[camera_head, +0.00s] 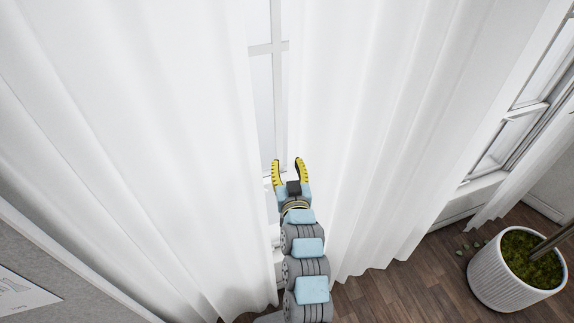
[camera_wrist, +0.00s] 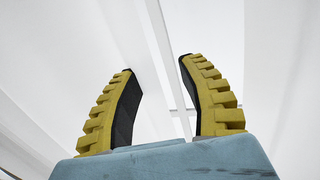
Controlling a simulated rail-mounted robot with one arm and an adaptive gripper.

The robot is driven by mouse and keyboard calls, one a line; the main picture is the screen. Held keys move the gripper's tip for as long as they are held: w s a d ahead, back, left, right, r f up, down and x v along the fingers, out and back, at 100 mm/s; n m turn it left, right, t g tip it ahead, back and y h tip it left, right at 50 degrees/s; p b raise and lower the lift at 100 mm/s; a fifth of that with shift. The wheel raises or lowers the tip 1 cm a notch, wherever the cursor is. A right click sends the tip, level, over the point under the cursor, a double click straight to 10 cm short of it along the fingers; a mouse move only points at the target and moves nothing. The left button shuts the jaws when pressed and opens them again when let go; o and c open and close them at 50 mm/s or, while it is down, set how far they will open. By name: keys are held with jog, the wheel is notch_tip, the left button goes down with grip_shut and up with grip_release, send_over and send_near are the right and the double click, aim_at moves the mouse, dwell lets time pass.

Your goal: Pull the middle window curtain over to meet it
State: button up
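Two white curtain panels hang in the head view, a wide left curtain (camera_head: 140,130) and a right curtain (camera_head: 390,130). A narrow gap between them shows the window frame (camera_head: 278,60). My gripper (camera_head: 287,163) is open in front of this gap, its yellow-and-black fingers pointing up in the picture. In the wrist view my gripper (camera_wrist: 157,75) has its fingers apart, with a white window bar (camera_wrist: 163,50) and pale fabric behind. No fabric shows clearly between the fingers. I cannot tell whether the left finger touches the left curtain.
A second window (camera_head: 510,125) is at the right, with another curtain edge (camera_head: 530,165) by it. A white ribbed planter (camera_head: 495,285) with green moss stands on the wooden floor (camera_head: 400,290). A grey panel (camera_head: 50,265) is at lower left.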

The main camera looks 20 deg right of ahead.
jog(key=s+a, duration=0.1)
jog(key=s, duration=1.1)
jog(key=shift+a, duration=0.2)
dwell(0.7)
